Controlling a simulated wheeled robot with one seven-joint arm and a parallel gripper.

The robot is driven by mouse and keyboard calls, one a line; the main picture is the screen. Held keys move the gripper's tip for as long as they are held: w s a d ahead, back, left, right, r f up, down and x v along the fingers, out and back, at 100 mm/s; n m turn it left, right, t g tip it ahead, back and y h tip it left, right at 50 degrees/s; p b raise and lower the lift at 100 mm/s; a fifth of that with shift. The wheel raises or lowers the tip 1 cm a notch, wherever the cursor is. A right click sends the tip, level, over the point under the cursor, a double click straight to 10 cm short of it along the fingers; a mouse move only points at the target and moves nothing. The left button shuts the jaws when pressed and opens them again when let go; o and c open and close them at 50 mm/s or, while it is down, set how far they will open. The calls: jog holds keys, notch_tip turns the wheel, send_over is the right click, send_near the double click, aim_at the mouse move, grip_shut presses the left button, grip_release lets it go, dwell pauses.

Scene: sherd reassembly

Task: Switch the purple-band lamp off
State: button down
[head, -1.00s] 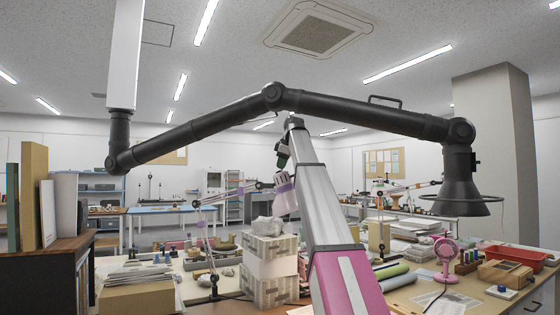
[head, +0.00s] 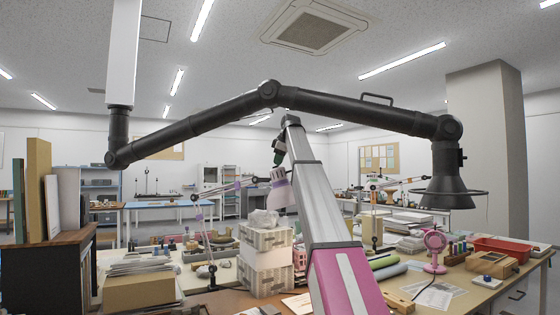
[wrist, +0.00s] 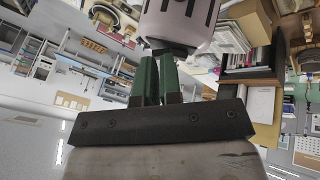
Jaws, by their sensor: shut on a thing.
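The purple-band lamp has a pale lilac shade (head: 281,191) just below my gripper (head: 279,155) in the head view. Its jointed arm (head: 220,190), with purple bands, runs left and down to the table. In the wrist view the shade (wrist: 180,22), with dark slots, fills the top centre. The green fingers of my gripper (wrist: 157,55) reach to its near end and are closed on a small dark part there, apparently the lamp's switch. The fingers largely hide that part. I cannot tell from the shade whether the lamp is lit.
A stack of patterned boxes (head: 265,262) stands under the shade. A black extraction arm (head: 350,110) spans overhead, its hood (head: 447,190) at right. A pink fan (head: 434,248) and a red tray (head: 500,250) stand on the right of the table. Another lamp (head: 405,181) stands farther back.

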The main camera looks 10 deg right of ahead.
jog(key=shift+w+d+f, duration=0.1)
jog(key=shift+w+f, duration=0.1)
jog(key=shift+w, duration=0.2)
jog(key=shift+s, duration=0.15)
jog(key=shift+s+a+f, duration=0.2)
jog(key=shift+s+a, duration=0.3)
jog(key=shift+s, duration=0.2)
jog(key=r, duration=0.1)
jog(key=a+r, duration=0.1)
jog(key=r, duration=0.1)
jog(key=shift+a+r, duration=0.4)
jog(key=v, duration=1)
jog(key=shift+d, duration=0.3)
